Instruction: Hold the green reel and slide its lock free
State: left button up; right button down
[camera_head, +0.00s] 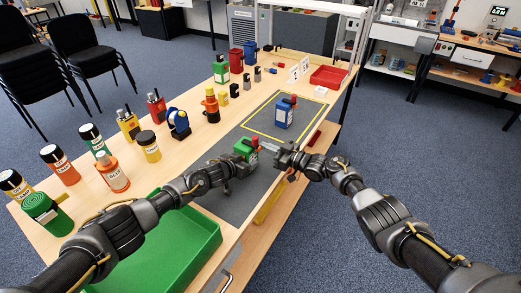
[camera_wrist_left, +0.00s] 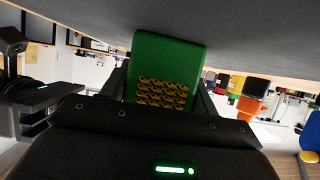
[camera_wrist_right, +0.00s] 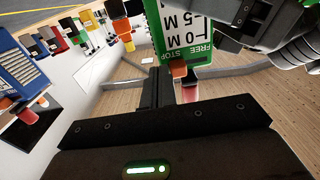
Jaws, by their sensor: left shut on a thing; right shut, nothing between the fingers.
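The green reel (camera_head: 243,149) is off the grey mat's middle, held near the table's front. It fills the middle of the left wrist view (camera_wrist_left: 168,62), with a yellow-black patterned patch facing the camera. My left gripper (camera_head: 236,161) is shut on it, fingers on both sides. The right wrist view shows its white label (camera_wrist_right: 185,30) marked "0 M", "5 M", "FREE" and "STOP". A red-orange piece, seemingly the lock (camera_wrist_right: 180,70), is beside the label's edge. My right gripper (camera_head: 266,147) is shut and empty, its fingertips close beside this piece; I cannot tell whether they touch.
A blue reel (camera_head: 284,114) stands inside the yellow outline on the grey mat (camera_head: 240,200). A green tray (camera_head: 208,243) lies at the table's front left. Several bottles and reels line the left side. A red tray (camera_head: 328,76) is at the far end.

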jog(key=shift+s+a, duration=0.8)
jog(key=shift+s, duration=0.3)
dwell(1.2)
jog(key=shift+w+d, duration=0.15)
jog(key=shift+w, duration=0.05)
jog(key=shift+w+d, duration=0.15)
jog(key=shift+d, duration=0.1)
jog(key=v, duration=0.6)
dwell(0.5)
pick_arm(q)
jog(key=o, duration=1.2)
jog(key=shift+c, duration=0.2)
